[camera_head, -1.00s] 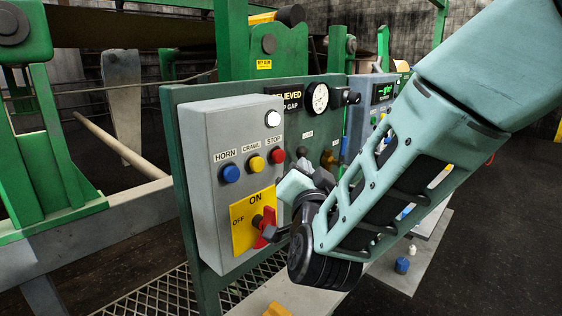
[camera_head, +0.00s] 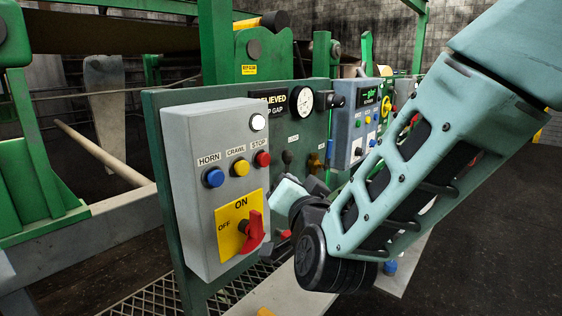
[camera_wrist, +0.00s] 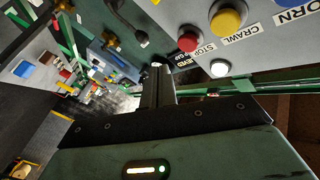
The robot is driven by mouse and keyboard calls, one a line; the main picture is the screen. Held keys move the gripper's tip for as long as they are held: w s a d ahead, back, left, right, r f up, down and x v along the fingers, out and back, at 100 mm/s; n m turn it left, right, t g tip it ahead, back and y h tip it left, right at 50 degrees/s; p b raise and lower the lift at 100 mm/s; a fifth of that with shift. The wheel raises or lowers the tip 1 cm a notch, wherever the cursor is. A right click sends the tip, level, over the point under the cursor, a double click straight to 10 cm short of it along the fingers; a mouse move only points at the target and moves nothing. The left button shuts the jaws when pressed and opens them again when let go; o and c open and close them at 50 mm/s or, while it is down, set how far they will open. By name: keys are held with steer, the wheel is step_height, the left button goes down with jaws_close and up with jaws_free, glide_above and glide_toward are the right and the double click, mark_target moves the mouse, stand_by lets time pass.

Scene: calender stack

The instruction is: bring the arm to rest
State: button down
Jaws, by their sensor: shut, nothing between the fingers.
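My gripper (camera_wrist: 158,78) shows in the wrist view as a grey pair of fingers, shut and empty, pointing toward the panels. In the head view my arm comes in from the upper right and bends at a dark joint. The teal and dark wrist end is just right of the grey control box (camera_head: 185,240), and the fingertips are hard to make out there. The red rotary switch (camera_head: 252,232) on its yellow ON/OFF plate (camera_head: 228,215) is in plain view, apart from the visible wrist parts.
The box carries a blue HORN button (camera_head: 214,177), yellow CRAWL button (camera_head: 240,168), red STOP button (camera_head: 262,159) and white lamp (camera_head: 258,122). A gauge (camera_head: 302,102) and a second grey panel (camera_head: 346,125) stand behind. Open dark floor (camera_head: 490,250) lies at the right.

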steer(key=s+d+f+n+g, duration=0.3)
steer(key=s+f+n+g, duration=0.3)
steer(key=s, duration=0.4)
steer(key=s+d+f+n+g, duration=0.2)
steer(key=s+f+n+g, duration=0.2)
steer(key=s+g, duration=0.45)
steer(key=s+d+f+n+g+h, duration=0.1)
steer(key=s+d+n+g+h, duration=0.1)
steer(key=s+d, duration=0.7)
steer(key=shift+s+g+h, duration=0.2)
steer(key=shift+g+h, duration=0.25)
steer(key=shift+h, duration=0.25)
